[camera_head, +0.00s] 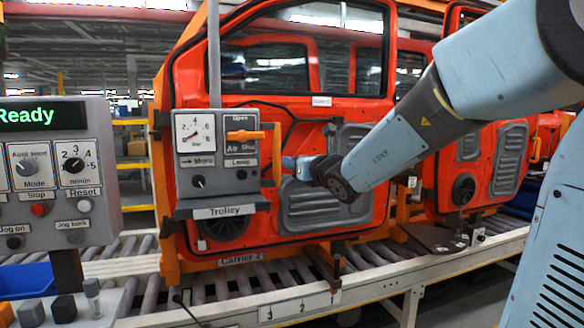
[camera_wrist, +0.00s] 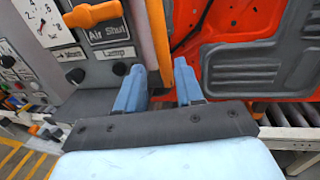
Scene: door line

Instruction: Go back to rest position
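My gripper (camera_wrist: 160,88) is at the right side of the trolley panel (camera_head: 218,150), its two blue fingers apart in the wrist view. The upright orange handle (camera_wrist: 158,38) of the panel is in front of the fingers there; I cannot tell whether they touch it. Nothing shows held between the fingertips. In the head view my blue arm comes in from the upper right, and the gripper's fingers (camera_head: 291,164) point left at the handle (camera_head: 277,153).
The orange air valve lever (camera_head: 244,135) sits level on the panel. Red car doors (camera_head: 340,115) hang behind, on a carrier over a roller conveyor (camera_head: 210,292). A control box (camera_head: 52,160) reading "Ready" stands at left, with a blue bin (camera_head: 28,281) below it.

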